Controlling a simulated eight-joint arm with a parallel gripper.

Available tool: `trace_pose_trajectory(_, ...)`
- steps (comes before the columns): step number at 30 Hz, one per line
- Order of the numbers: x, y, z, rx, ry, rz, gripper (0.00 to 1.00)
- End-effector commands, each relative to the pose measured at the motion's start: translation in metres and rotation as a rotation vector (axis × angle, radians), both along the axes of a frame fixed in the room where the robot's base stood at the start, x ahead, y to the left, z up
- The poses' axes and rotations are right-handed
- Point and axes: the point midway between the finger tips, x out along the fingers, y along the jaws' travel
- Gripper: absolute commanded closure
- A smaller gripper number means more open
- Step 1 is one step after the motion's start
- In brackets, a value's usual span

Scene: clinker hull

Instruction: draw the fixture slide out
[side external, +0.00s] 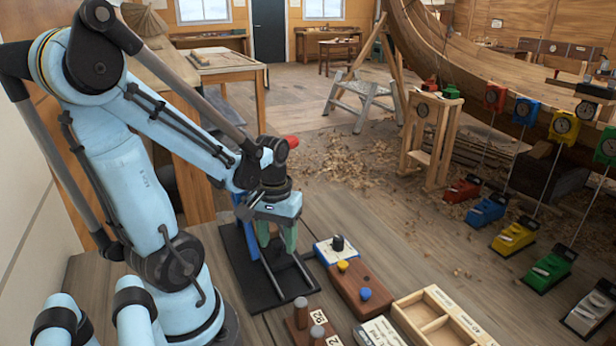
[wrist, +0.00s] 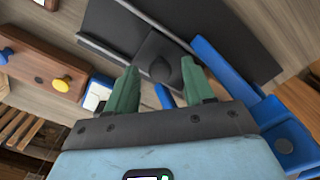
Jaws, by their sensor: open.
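The fixture (side external: 240,268) is a black base plate with two rails on the bench, below my gripper; a blue upright (side external: 243,212) stands at its back. In the wrist view its dark plate (wrist: 235,30) and blue parts (wrist: 222,68) show. A dark block with a rounded knob (wrist: 160,69), apparently the slide, lies between the rails. My gripper (side external: 277,243) points down over the fixture. Its green fingers (wrist: 160,78) are apart, one on each side of the knob in the picture. I cannot tell whether they touch it. In the side view the arm and fingers hide the slide.
Right of the fixture are a white-and-blue box with a black knob (side external: 338,243) and a brown block with yellow and blue knobs (side external: 361,291). A wooden divided tray (side external: 438,316) and a brown peg block (side external: 313,329) stand nearer. The hull (side external: 455,60) is beyond the bench.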

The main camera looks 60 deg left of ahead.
Motion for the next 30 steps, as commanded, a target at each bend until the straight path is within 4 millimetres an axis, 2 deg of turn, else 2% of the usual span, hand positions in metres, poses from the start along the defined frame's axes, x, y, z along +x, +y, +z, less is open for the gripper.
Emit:
trace_pose_trajectory(9,-0.0001,-0.0001,-0.0012,0.0,0.0,0.0,0.48)
trace_pose_trajectory(18,-0.0001,-0.0001,-0.001,0.0,0.0,0.0,0.94)
trace_pose_trajectory(20,0.0,0.0,-0.001,0.0,0.0,0.0,1.0)
trace_pose_trajectory(27,0.0001,-0.0007,-0.0009,0.0,0.0,-0.001,1.0)
trace_pose_trajectory(30,0.0007,-0.0069,-0.0008,0.0,0.0,-0.004,1.0)
